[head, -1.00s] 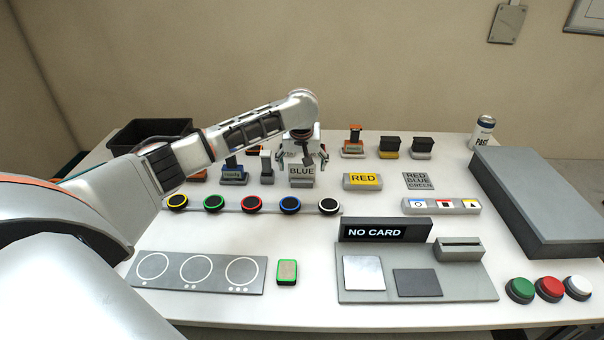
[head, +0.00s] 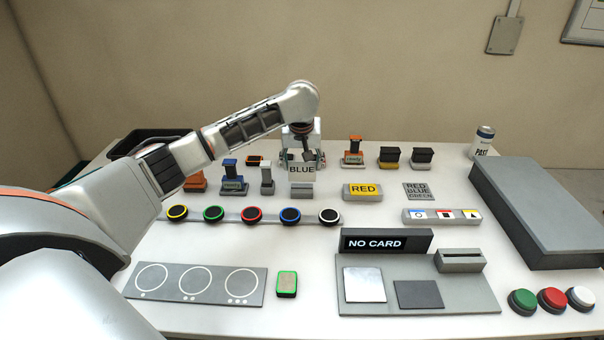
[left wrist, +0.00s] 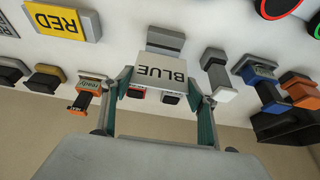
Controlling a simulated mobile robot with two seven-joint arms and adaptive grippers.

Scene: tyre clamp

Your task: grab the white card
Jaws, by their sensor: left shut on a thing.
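The white card (head: 301,171) reads BLUE and stands upright between the fingers of my left gripper (head: 302,159). The left gripper is shut on it, with a finger at each side edge. A small grey holder (head: 302,191) sits just below the card, with a gap showing between them. In the left wrist view the card (left wrist: 160,74) appears upside down between the two fingers, with the grey holder (left wrist: 166,41) beyond it. My right gripper is not in view.
A yellow RED card (head: 363,189) lies to the right of the holder. Several stamps, such as a blue one (head: 231,177), stand to the left. A row of round coloured buttons (head: 252,214) lies in front. A NO CARD display (head: 386,242) stands nearer.

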